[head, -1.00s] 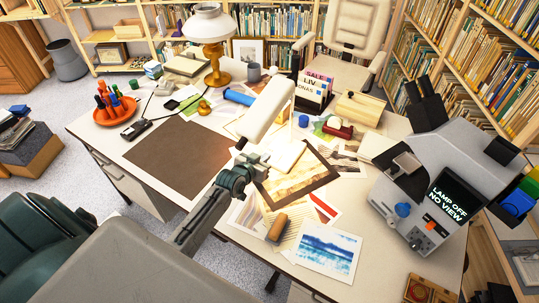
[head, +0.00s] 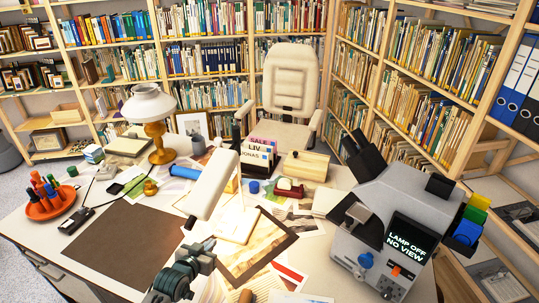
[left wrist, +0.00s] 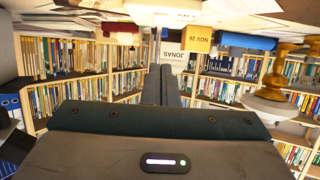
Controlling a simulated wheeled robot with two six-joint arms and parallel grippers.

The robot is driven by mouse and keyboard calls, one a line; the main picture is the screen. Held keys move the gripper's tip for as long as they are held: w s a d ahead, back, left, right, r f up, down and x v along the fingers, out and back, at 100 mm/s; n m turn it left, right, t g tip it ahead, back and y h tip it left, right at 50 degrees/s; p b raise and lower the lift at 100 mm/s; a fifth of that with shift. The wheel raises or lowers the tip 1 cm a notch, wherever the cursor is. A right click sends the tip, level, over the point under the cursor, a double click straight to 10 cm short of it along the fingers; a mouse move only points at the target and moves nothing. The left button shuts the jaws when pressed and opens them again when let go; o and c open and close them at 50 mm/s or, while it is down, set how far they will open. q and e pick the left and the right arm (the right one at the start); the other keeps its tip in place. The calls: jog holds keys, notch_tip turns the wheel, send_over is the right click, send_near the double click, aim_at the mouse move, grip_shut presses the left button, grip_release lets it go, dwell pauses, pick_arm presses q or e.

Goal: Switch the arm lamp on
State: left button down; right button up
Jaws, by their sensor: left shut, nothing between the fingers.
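The arm lamp (head: 213,184) has a long white head that slants above the middle of the desk in the head view. The paper beneath it looks bright, but I cannot tell whether the lamp lights it. No switch can be made out. My left gripper (head: 207,244) is just below the lower end of the lamp head; whether they touch is unclear. In the left wrist view its two dark fingers (left wrist: 168,72) are together with nothing between them. My right gripper is not in view.
A grey viewer (head: 395,222) with the screen text "LAMP OFF NO VIEW" stands at the right. A white-shaded table lamp (head: 150,105) stands at the back left. A red pen dish (head: 50,207) is at the far left. A dark brown sheet (head: 125,240) lies flat and clear.

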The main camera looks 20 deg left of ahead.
pick_arm(q)
jog(key=s+d+r+g+y, duration=0.1)
jog(key=s+d+g, duration=0.15)
jog(key=s, duration=0.75)
jog(key=s+d+r+g, duration=0.15)
jog(key=s+g, duration=0.25)
jog(key=s, duration=0.6)
jog(key=s+d+g+y, duration=0.1)
jog(key=s+d+g, duration=0.25)
jog(key=s, duration=0.65)
jog(key=a+f+g+b, duration=0.1)
jog(key=a+f, duration=0.1)
jog(key=f, duration=1.4)
jog(key=a+f, duration=0.2)
jog(key=f, duration=1.4)
jog(key=s+f+g, duration=0.1)
jog(key=s+f, duration=1.7)
jog(key=f, duration=0.1)
jog(key=shift+s+a+f+g+b, duration=0.15)
jog(key=shift+s+a+g+b, duration=0.15)
jog(key=shift+a+b, duration=0.15)
